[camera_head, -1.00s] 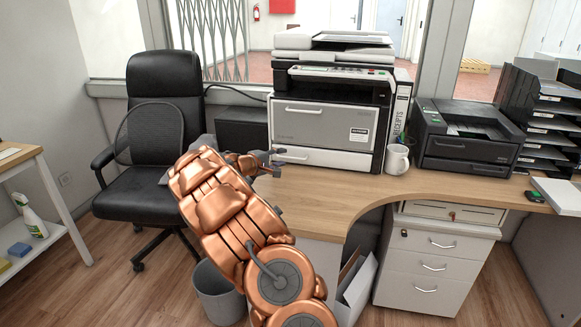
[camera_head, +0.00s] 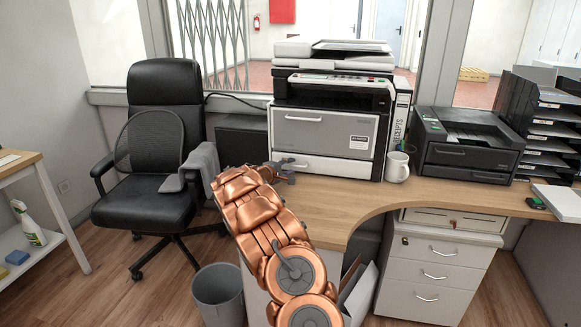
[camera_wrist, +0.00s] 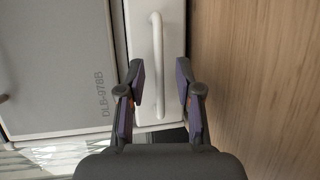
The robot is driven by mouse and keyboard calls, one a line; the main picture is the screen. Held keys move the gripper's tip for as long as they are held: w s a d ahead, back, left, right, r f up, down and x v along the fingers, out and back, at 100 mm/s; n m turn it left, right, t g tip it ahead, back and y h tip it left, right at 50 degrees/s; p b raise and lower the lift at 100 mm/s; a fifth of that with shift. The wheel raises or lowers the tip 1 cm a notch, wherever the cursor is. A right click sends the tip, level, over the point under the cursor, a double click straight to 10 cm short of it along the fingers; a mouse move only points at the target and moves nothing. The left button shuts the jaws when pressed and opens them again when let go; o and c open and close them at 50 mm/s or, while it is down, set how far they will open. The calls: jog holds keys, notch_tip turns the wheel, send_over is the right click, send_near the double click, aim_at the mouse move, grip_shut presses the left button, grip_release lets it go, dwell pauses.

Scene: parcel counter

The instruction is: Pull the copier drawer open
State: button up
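The copier (camera_head: 325,128) stands on the wooden counter, with a white drawer (camera_head: 345,167) low on its front. The drawer looks shut. My gripper (camera_head: 290,166) is at the left part of this drawer front. In the wrist view, the drawer's white bar handle (camera_wrist: 157,60) runs up the picture, and my gripper (camera_wrist: 162,92) is open with one finger on each side of it. A gap shows between the handle and each finger. The head view hides most of the handle behind my gripper.
A grey panel (camera_wrist: 60,60) of the copier lies beside the drawer. A white mug (camera_head: 397,167) stands right of the copier, before a receipts binder (camera_head: 401,115). A black printer (camera_head: 467,145) stands further right. The counter (camera_head: 365,193) in front is clear.

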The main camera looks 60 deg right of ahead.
jog(key=shift+s+d, duration=0.1)
jog(key=shift+d, duration=0.3)
grip_shut()
dwell(0.5)
